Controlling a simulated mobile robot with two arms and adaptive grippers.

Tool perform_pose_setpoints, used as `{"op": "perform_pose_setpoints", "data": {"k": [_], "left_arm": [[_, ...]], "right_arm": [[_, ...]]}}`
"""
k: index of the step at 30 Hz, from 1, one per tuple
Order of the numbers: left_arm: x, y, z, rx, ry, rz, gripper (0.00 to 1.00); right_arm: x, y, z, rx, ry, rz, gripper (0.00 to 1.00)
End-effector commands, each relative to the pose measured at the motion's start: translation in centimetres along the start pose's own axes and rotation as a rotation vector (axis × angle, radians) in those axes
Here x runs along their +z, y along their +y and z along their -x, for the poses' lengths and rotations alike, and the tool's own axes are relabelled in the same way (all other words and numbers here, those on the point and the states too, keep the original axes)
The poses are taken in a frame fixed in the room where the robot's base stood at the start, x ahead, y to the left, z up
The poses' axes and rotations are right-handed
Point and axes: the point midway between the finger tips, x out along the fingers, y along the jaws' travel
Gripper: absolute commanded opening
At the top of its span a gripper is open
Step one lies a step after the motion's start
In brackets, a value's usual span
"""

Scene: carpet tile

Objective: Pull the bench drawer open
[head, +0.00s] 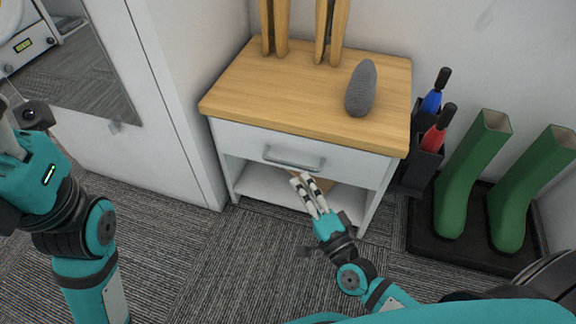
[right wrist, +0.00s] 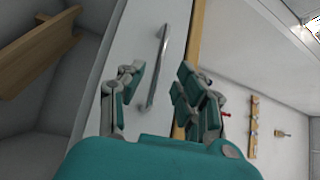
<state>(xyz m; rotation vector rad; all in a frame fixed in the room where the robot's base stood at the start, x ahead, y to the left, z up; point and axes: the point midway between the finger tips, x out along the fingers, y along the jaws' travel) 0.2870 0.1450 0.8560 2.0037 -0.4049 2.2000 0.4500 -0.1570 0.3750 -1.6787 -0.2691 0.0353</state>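The bench (head: 300,85) has a wooden top and a white drawer (head: 235,142) under it. The drawer front looks flush with the frame, so the drawer is closed. A grey bar handle (head: 294,160) runs across it. My right gripper (head: 306,183) is just in front of and below the handle, with its fingers pointing at the bench. In the right wrist view the fingers of the gripper (right wrist: 158,92) are spread, and the handle (right wrist: 162,72) shows beyond and between them, apparently untouched.
A grey ribbed object (head: 361,88) and wooden pieces (head: 272,28) stand on the bench top. An open shelf (head: 262,184) lies below the drawer. Green boots (head: 462,175) on a dark tray and a dark holder (head: 424,165) stand right. Carpet in front is clear.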

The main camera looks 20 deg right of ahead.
Motion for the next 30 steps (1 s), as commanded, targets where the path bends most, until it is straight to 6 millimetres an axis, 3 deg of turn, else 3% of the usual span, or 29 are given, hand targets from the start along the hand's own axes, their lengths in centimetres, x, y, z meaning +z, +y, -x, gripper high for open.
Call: {"op": "perform_pose_setpoints", "data": {"k": [6,12,24,30], "left_arm": [[-0.3,0.2,-0.2,0.009,0.020,-0.003,0.39],[-0.4,0.2,-0.4,0.015,0.030,-0.005,0.39],[-0.6,0.3,-0.8,0.017,0.040,-0.005,0.39],[-0.7,0.2,-0.8,0.017,0.043,-0.005,0.39]], "right_arm": [[0.0,0.1,-4.6,-0.003,0.003,-0.001,0.34],[0.0,0.1,-7.0,0.000,0.002,0.000,0.34],[0.0,0.1,-7.7,0.001,0.000,0.001,0.34],[0.0,0.1,-7.7,0.001,0.000,0.001,0.08]]}}
